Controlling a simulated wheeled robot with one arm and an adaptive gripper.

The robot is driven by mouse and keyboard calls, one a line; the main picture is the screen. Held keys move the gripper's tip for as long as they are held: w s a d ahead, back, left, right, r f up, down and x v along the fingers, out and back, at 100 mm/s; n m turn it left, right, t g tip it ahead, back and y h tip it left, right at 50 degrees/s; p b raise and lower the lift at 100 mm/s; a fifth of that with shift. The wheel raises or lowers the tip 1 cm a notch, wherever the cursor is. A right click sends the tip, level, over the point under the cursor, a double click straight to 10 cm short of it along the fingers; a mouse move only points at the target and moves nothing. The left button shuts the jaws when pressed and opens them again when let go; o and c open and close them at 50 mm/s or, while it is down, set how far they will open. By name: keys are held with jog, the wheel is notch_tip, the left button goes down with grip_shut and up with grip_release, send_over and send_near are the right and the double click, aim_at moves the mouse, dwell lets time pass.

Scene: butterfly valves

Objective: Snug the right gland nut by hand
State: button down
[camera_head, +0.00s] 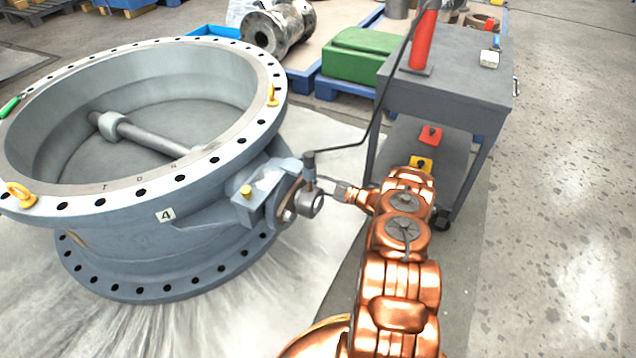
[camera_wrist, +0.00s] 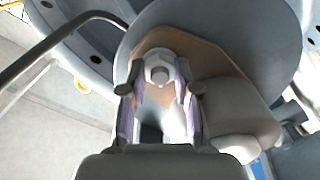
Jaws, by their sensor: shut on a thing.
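The large grey valve body (camera_head: 120,215), marked 4, lies flat with its ring flange up, and its shaft end (camera_head: 288,215) faces my arm. My gripper (camera_head: 328,190) is at this shaft end in the head view. In the wrist view my gripper (camera_wrist: 159,88) has its two fingers on either side of a grey gland nut (camera_wrist: 160,72), shut on it. The nut sits on a brown gland plate (camera_wrist: 210,62). In the head view the nut is too small and partly hidden to make out. I cannot tell a second gland nut apart.
A dark curved rod (camera_wrist: 45,50) passes close to the left of my gripper. A grey cart (camera_head: 450,85) with a red cylinder (camera_head: 423,40) stands just behind my arm. A green box (camera_head: 355,55) is at the back. Open floor (camera_head: 560,200) lies to the right.

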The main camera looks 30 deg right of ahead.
jog(key=shift+f, duration=0.1)
jog(key=c, duration=0.8)
grip_release()
jog(key=shift+c, duration=0.2)
jog(key=n+b, duration=0.9)
jog(key=b, duration=0.2)
jog(key=shift+b, duration=0.4)
